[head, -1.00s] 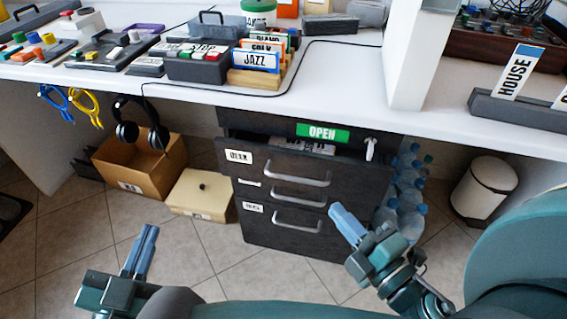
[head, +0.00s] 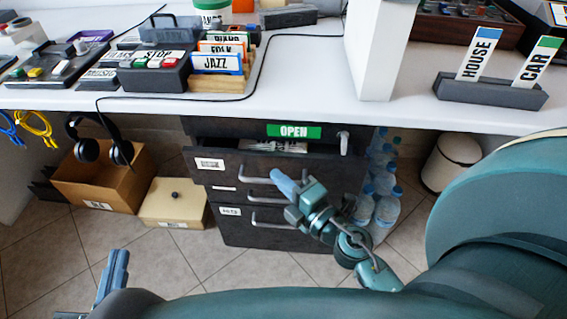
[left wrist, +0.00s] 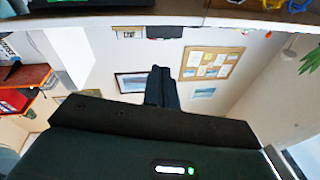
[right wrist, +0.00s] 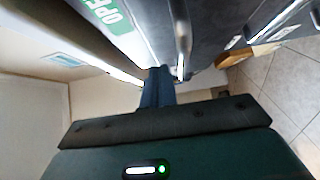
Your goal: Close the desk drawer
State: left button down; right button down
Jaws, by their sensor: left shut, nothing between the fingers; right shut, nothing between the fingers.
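The dark desk drawer (head: 232,166) is the top one of a dark drawer unit under the white desk. It stands pulled out, and pale lettered items (head: 270,146) show inside it. Its silver bar handle (head: 246,174) is partly hidden by my right gripper (head: 277,177). That gripper is shut and empty, its tips over the handle in the head view; whether they touch cannot be told. The right wrist view shows its fingers (right wrist: 157,73) beside a silver handle (right wrist: 183,40). My left gripper (head: 122,252) is shut and empty, low at the left, away from the drawer.
A green OPEN sign (head: 294,131) is on the unit above the drawer. Water bottles (head: 386,207) and a white bin (head: 450,162) stand to its right. A cardboard box (head: 98,190) and a lidded box (head: 173,210) are to its left. The tiled floor in front is clear.

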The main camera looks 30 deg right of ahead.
aim_at(294, 160)
jog(key=shift+w+d, duration=0.85)
jog(key=shift+w, duration=0.3)
jog(key=w+d, duration=0.1)
jog(key=w+d+p, duration=0.1)
jog(key=w, duration=0.1)
jog(key=shift+w+d, duration=0.15)
jog(key=shift+w, duration=0.15)
jog(key=shift+w+d+r, duration=0.1)
jog(key=shift+w+d, duration=0.1)
jog(key=shift+d, duration=0.15)
